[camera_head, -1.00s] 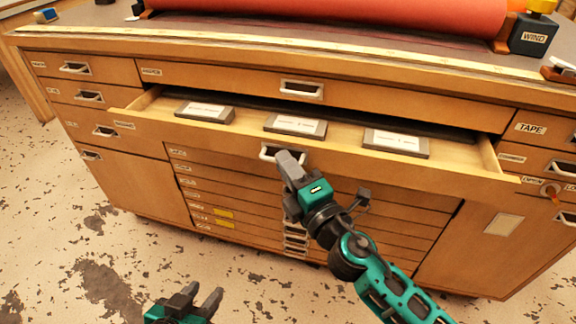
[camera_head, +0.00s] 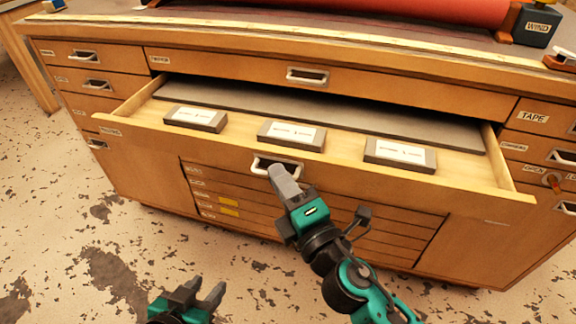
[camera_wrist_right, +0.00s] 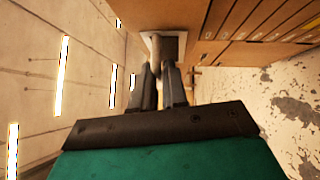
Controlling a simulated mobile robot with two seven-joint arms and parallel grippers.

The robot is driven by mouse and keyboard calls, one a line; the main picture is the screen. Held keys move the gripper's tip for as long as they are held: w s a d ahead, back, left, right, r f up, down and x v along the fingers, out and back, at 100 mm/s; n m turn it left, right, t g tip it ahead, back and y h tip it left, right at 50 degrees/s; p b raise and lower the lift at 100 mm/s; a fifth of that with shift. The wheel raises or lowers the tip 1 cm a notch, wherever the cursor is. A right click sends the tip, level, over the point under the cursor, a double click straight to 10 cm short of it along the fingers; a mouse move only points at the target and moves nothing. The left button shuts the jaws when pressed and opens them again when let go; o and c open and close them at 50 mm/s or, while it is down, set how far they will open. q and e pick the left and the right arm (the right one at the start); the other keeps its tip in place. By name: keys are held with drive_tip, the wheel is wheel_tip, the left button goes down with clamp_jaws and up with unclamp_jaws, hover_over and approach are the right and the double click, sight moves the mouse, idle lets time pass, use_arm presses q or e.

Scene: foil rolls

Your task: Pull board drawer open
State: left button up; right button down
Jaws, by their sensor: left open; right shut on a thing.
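The board drawer (camera_head: 165,143) stands well out from the wooden cabinet in the head view. Inside it lie a dark flat board (camera_head: 330,118) at the back and several grey blocks with white labels (camera_head: 291,135) near the front. My right gripper (camera_head: 277,172) is shut on the drawer's white handle (camera_head: 262,163); the wrist view also shows its fingers (camera_wrist_right: 158,68) closed at the handle, partly hiding it. My left gripper (camera_head: 203,290) is open and empty, low in front of the cabinet and apart from it.
A closed drawer with its own handle (camera_head: 307,76) is above. Shallow drawers (camera_head: 225,200) are below. A red roll (camera_head: 400,10) lies on the worktop, with a WIND box (camera_head: 535,27) at right. Speckled floor (camera_head: 60,220) is free at left.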

use_arm(q)
drive_tip(key=shift+w+r, duration=0.25)
use_arm(e)
drive_tip(key=shift+s, duration=0.15)
drive_tip(key=c, duration=1.2)
unclamp_jaws()
use_arm(q)
drive_tip(key=shift+w+d+f+b, duration=0.15)
drive_tip(key=shift+d+f+b, duration=0.25)
drive_tip(key=shift+b, duration=0.6)
use_arm(e)
drive_tip(key=v, duration=0.7)
drive_tip(key=shift+s, duration=0.25)
use_arm(q)
drive_tip(key=shift+f, duration=0.1)
drive_tip(key=shift+a, duration=0.1)
